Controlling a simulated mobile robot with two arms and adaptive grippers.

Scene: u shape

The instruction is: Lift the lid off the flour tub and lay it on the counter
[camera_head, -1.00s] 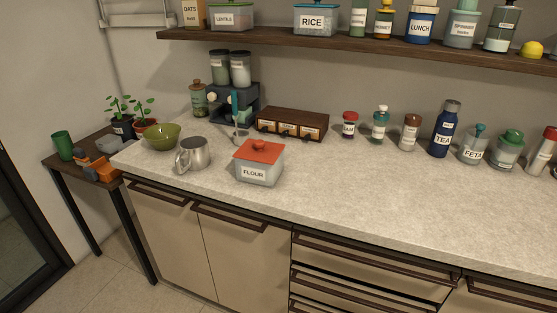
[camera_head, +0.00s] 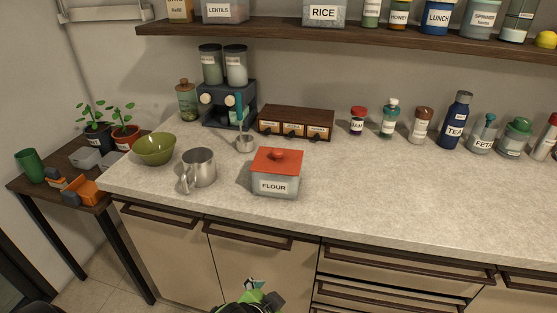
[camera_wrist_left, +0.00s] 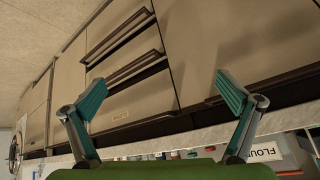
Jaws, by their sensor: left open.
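The flour tub (camera_head: 274,187) is a grey see-through box with a FLOUR label, standing on the counter (camera_head: 380,200) near its front edge. Its red lid (camera_head: 278,162) with a round red knob sits on top. Part of the tub with its label also shows at the lower right of the left wrist view (camera_wrist_left: 263,153). My left gripper (camera_head: 258,287) is low in the head view, in front of the cabinets and below the counter edge, apart from the tub. In the left wrist view its two teal fingers (camera_wrist_left: 163,98) are spread with nothing between them. My right gripper is out of view.
A metal jug (camera_head: 200,167) and a green bowl (camera_head: 154,149) stand left of the tub. A small drawer box (camera_head: 296,122) and a coffee machine (camera_head: 227,104) are behind. Several jars line the back right. The counter right of the tub is clear.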

